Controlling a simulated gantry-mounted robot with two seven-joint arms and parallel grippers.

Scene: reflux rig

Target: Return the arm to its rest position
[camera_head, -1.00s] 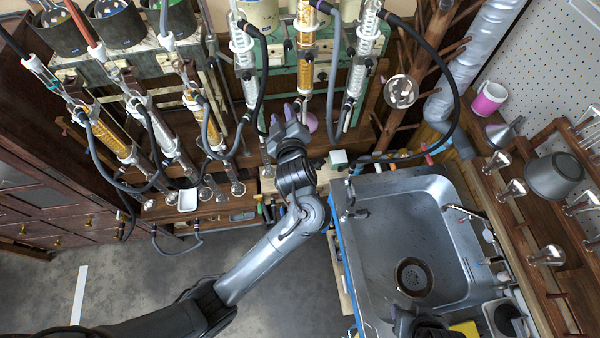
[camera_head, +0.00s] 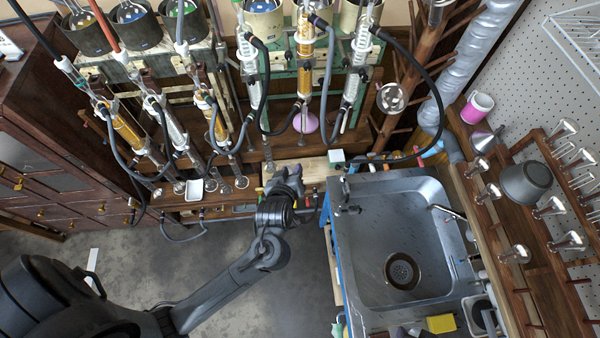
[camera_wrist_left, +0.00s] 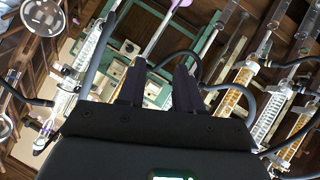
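My left arm reaches in from the lower left of the head view. Its gripper (camera_head: 286,178) hangs in front of the wooden bench, left of the sink. In the left wrist view the two dark fingers (camera_wrist_left: 158,88) stand apart, with nothing seen held between them. The glass columns of the reflux rig (camera_wrist_left: 240,82) show beyond the fingers, tilted in that view. My right gripper is not seen in either view.
The metal sink (camera_head: 440,240) is to the right. Glass columns with amber filling (camera_head: 305,50) and dark hoses stand behind the gripper. Open grey floor (camera_head: 200,265) lies in front of the bench.

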